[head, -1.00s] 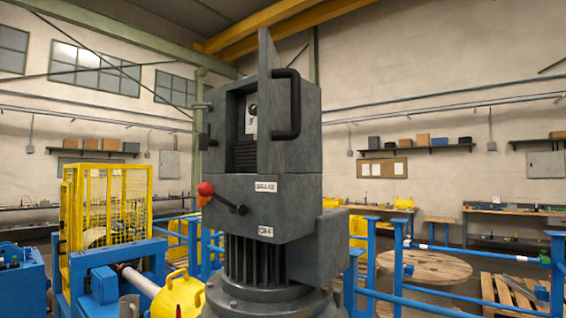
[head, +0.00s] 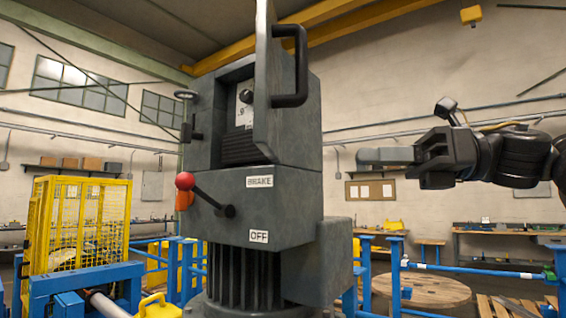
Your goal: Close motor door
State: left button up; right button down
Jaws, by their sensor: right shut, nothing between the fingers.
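The grey motor housing (head: 285,205) stands in the middle of the head view. Its door (head: 263,120) is open and swung out toward me, seen nearly edge-on. A black bar handle (head: 300,65) is on the door's right-hand face. Behind the door the opening shows a panel with a dial (head: 245,97). A lever with a red knob (head: 185,181) sits below, beside the labels BRAKE and OFF. My right gripper (head: 365,157) is at the right, pointing left, shut and empty. It is apart from the housing, lower than the handle. My left gripper is not in view.
A yellow mesh cage (head: 80,228) and blue frames stand at the lower left. Blue railings (head: 470,274) and a wooden cable drum (head: 420,290) are at the lower right. The space between my right gripper and the housing looks clear.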

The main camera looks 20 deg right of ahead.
aim_at(269, 144)
jog(key=shift+n, duration=0.6)
jog(key=p+x, duration=0.1)
jog(key=x, duration=0.2)
jog(key=s+r+p+x, duration=0.1)
jog(key=x, duration=0.3)
jog(key=s+a+p+x, duration=0.1)
jog(key=p+x, duration=0.1)
jog(key=x, duration=0.2)
jog(key=shift+a+r, duration=0.15)
jog(key=shift+r, duration=0.15)
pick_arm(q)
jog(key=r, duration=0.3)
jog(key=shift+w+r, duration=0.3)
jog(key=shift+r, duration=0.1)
pick_arm(e)
jog(key=shift+a, duration=0.1)
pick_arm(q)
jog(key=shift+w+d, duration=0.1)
pick_arm(e)
jog(key=shift+a, duration=0.1)
